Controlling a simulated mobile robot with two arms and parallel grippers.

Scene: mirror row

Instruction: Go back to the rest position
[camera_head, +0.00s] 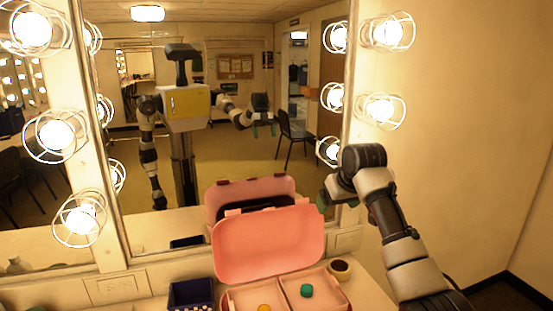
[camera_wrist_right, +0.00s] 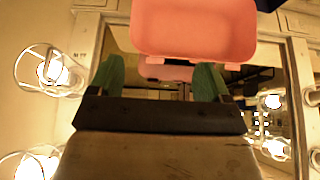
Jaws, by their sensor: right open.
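My right gripper (camera_head: 325,198) is raised at the mirror's right edge, to the right of the pink case's open lid (camera_head: 268,243). Its green fingers stand apart with nothing between them in the right wrist view (camera_wrist_right: 160,80). The lid also shows in that view (camera_wrist_right: 195,30), beyond the fingers. My left gripper is not directly in view. In the mirror (camera_head: 225,165) my reflection shows one arm hanging down and the other reaching forward.
The open case holds a green item (camera_head: 307,290) and a yellow item (camera_head: 264,307). A dark blue basket (camera_head: 191,294) stands left of it, and a small round dark-filled container (camera_head: 340,268) to its right. Caged bulbs (camera_head: 381,110) line the mirror frame near my right arm.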

